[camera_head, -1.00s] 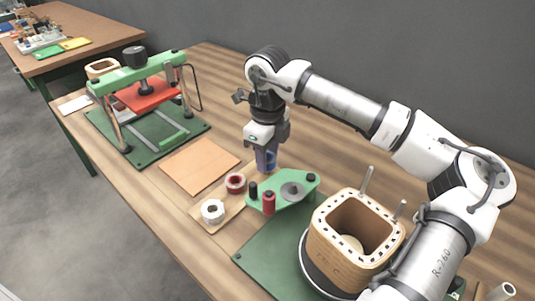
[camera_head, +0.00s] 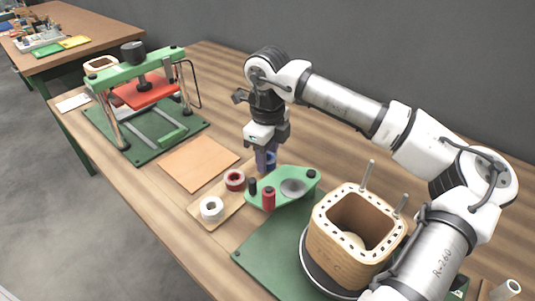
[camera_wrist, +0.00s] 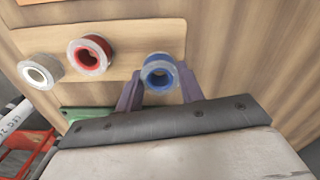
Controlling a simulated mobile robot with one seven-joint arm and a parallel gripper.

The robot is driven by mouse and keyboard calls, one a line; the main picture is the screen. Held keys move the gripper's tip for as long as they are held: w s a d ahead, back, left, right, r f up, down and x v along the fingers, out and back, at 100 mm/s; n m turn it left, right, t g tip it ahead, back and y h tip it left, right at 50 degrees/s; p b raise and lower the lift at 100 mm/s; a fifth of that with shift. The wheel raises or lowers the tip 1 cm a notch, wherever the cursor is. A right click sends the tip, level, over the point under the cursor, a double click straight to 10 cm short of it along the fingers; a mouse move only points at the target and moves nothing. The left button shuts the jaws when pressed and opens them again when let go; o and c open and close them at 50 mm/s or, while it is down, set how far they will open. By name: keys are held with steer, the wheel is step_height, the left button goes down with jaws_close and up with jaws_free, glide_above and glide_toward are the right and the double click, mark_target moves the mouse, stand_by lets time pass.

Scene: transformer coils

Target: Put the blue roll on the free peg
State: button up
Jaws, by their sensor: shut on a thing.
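The blue roll (camera_head: 271,159) is between the fingers of my gripper (camera_head: 267,160). In the wrist view the blue roll (camera_wrist: 160,73) shows its open hole, with a purple finger on each side. My gripper is shut on it, at the end of a wooden board beside a green bracket (camera_head: 281,185). The bracket carries a short dark post (camera_head: 253,187), a red spool (camera_head: 268,200), a grey disc (camera_head: 292,188) and a dark knob (camera_head: 311,174). I cannot tell which part is the free peg, or how high the roll is.
A red roll (camera_head: 235,180) and a white roll (camera_head: 211,208) sit on the wooden board (camera_head: 222,210). A wooden coil former (camera_head: 345,245) with two metal rods stands at right. A green press (camera_head: 140,100) and a flat tan sheet (camera_head: 198,163) are at left.

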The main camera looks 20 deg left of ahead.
steer(key=shift+f, duration=0.15)
steer(key=shift+f+b, duration=0.35)
steer(key=shift+b, duration=0.2)
steer(key=shift+f, duration=0.1)
steer(key=o, duration=1.4)
steer(key=shift+r, duration=0.2)
steer(key=shift+r+p, duration=1.4)
steer(key=shift+r, duration=0.95)
steer(key=shift+r, duration=0.1)
